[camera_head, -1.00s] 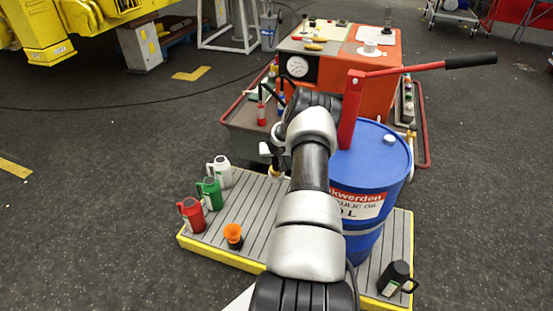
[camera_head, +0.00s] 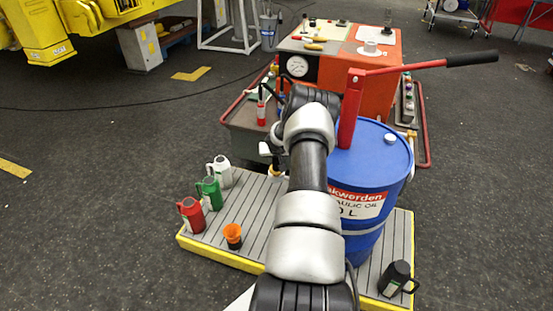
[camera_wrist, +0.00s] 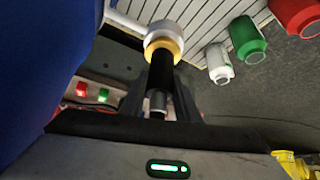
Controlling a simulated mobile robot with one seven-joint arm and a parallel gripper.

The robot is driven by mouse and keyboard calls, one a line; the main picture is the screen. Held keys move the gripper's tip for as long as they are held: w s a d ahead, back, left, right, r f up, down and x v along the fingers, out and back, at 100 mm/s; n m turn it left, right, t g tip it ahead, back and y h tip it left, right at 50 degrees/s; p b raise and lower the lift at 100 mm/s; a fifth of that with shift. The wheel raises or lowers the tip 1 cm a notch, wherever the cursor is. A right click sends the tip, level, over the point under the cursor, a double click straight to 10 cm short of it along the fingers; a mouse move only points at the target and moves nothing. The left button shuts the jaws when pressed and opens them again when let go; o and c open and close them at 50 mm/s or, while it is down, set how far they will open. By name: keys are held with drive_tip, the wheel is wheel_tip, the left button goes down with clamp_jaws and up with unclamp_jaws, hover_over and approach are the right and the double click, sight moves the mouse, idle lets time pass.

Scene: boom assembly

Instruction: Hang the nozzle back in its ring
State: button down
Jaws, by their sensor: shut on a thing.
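The nozzle (camera_wrist: 160,72) is a dark cylinder with a brass-coloured collar (camera_wrist: 163,46) in the wrist view. My gripper (camera_wrist: 158,103) is shut on its dark body, with a finger on either side. A pale grey ring (camera_wrist: 168,29) on a pale rod sits at the collar end, close to the blue drum (camera_wrist: 35,60). The collar and ring overlap in this view; I cannot tell whether the nozzle is seated in it. In the head view my arm hides most of the gripper; a small brass-coloured part (camera_head: 276,170) shows beside it, and the ring is hidden.
The blue drum (camera_head: 375,165) with its red hand pump (camera_head: 352,108) stands right of my arm. White (camera_head: 221,172), green (camera_head: 209,192) and red (camera_head: 191,216) jugs, an orange funnel (camera_head: 233,236) and a black jug (camera_head: 397,278) stand on the slatted platform (camera_head: 262,215).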

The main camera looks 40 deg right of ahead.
drive_tip(key=shift+f+b, duration=0.65)
drive_tip(key=shift+b, duration=0.05)
idle(0.6)
drive_tip(key=c, duration=1.6)
unclamp_jaws()
drive_tip(key=shift+p+v, duration=0.3)
drive_tip(key=shift+v, duration=5.15)
drive_tip(key=shift+d, duration=0.1)
